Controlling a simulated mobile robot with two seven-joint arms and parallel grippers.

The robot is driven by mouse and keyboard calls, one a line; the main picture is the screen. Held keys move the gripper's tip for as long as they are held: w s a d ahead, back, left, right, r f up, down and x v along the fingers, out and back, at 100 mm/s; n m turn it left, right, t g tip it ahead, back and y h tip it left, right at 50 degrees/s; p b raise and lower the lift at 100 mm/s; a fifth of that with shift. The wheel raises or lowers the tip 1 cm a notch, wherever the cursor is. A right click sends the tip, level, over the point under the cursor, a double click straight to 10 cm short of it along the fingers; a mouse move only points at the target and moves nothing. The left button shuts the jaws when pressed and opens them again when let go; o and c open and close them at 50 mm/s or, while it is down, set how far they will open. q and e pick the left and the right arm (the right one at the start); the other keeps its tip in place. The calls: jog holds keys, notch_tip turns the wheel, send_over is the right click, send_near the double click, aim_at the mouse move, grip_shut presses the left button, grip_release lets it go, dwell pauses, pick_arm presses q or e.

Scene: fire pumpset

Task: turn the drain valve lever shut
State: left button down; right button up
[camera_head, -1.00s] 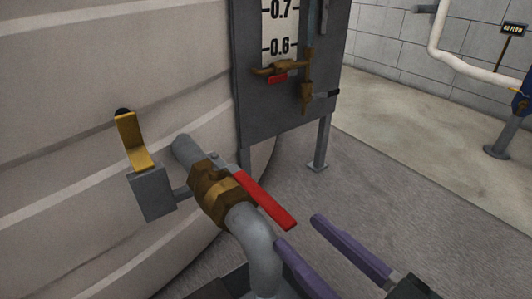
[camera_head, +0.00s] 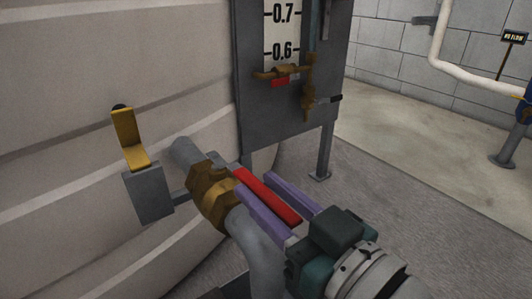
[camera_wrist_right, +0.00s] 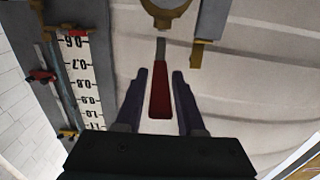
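The drain valve is a brass body (camera_head: 212,197) on a grey pipe that comes out of the tank wall and bends down. Its red lever (camera_head: 268,196) points away from the valve toward the lower right. My right gripper (camera_head: 253,181) has its two purple fingers on either side of the lever. In the right wrist view the lever (camera_wrist_right: 160,95) lies between the open fingers (camera_wrist_right: 160,73), with a gap showing on both sides. My left gripper is not in view.
A grey box with a yellow bracket (camera_head: 128,138) stands left of the valve. A level gauge panel (camera_head: 290,115) with small brass valves stands behind on legs. The ribbed tank wall (camera_head: 60,120) fills the left. Open floor (camera_head: 400,210) lies to the right.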

grip_shut()
dwell(1.1)
